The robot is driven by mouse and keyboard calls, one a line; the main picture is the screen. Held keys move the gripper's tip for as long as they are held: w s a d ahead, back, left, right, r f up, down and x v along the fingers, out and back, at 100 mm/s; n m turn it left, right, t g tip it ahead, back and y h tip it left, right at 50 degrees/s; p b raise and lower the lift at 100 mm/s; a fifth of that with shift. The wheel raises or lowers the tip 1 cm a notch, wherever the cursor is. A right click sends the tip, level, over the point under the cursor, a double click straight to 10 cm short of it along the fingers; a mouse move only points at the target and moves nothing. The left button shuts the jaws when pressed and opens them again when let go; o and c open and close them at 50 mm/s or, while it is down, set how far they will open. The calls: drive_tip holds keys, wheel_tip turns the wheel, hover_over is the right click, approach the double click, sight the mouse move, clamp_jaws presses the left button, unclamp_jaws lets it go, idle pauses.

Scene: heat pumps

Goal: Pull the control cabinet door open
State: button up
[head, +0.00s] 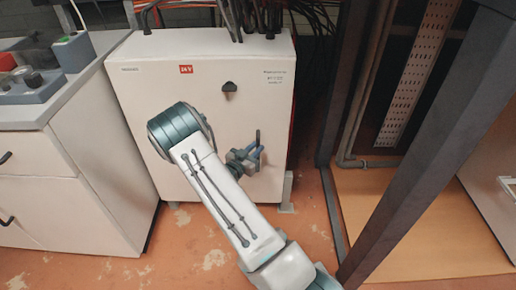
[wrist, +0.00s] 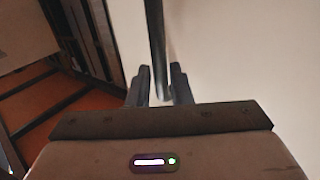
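The control cabinet (head: 150,105) is a cream metal box with a red 24 V label; its front door looks shut in the head view. A thin upright dark handle (head: 258,138) stands out from the right side of the door. My gripper (head: 246,157) is at this handle, low on it. In the wrist view the handle bar (wrist: 156,40) runs down between the two dark fingers of my gripper (wrist: 161,85). The fingers sit close on both sides of the bar and appear shut on it. The exact contact is dark and blurred.
A dark knob (head: 229,88) sits higher on the door. A white cabinet with a worktop (head: 80,160) stands close on the left. A dark metal post (head: 430,140) rises on the right. Dark cables hang behind the cabinet. Worn orange floor (head: 180,250) lies in front.

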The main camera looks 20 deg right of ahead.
drive_tip(key=shift+x, duration=1)
clamp_jaws()
